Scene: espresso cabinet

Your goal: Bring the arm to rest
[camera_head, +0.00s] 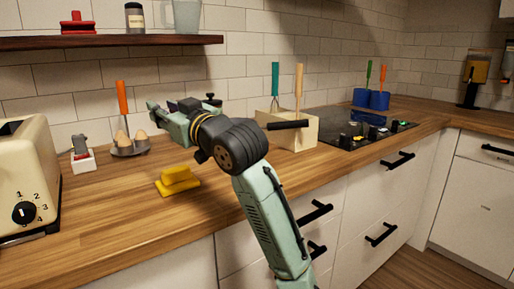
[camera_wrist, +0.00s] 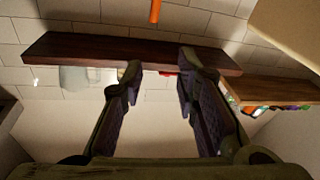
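My gripper (camera_head: 165,112) is raised above the wooden counter (camera_head: 120,225) in the head view, pointing left towards the tiled wall. The teal arm reaches up to it from the lower right. In the wrist view my gripper (camera_wrist: 158,72) shows two dark fingers spread well apart, with nothing between them. It touches nothing that I can see.
A cream toaster (camera_head: 28,180) stands at the left. A yellow object (camera_head: 177,182) sits below my gripper, and an egg holder (camera_head: 130,150) behind it. A wooden utensil box (camera_head: 300,132) and a black cooktop (camera_head: 345,128) are to the right. A shelf (camera_head: 110,41) hangs above.

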